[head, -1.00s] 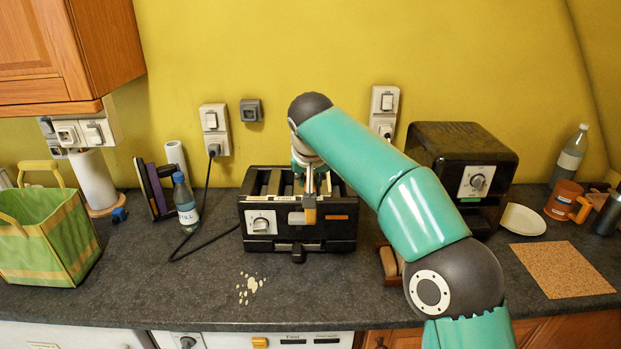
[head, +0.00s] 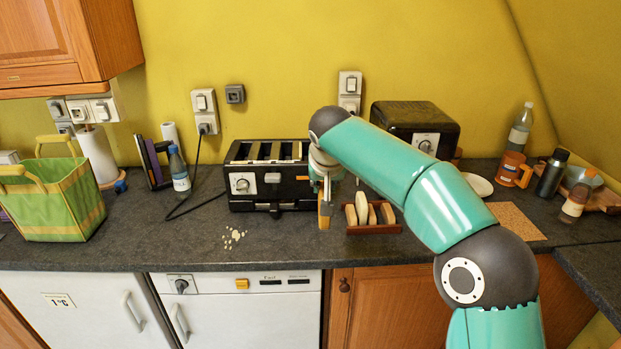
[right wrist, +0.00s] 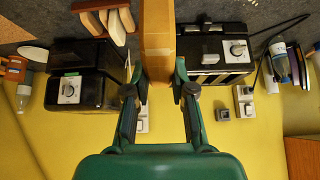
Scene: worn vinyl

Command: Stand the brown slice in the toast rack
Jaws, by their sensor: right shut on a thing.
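The brown slice (head: 325,207) hangs upright below my right gripper (head: 325,172), just right of the toaster and left of the rack. The right wrist view shows the slice (right wrist: 157,45) between the two fingers of my right gripper (right wrist: 158,88), which is shut on it. The wooden toast rack (head: 374,230) stands on the counter and holds several pale slices, one taller and leaning. Its slices (right wrist: 118,20) also show at the top of the right wrist view. My left gripper is in neither view.
The black toaster (head: 268,188) stands left of the slice, its cord running left. A black appliance (head: 415,128) stands behind the rack, partly covered by my right arm. A cork mat (head: 515,221) lies to the right. Crumbs (head: 233,237) lie on the counter before the toaster.

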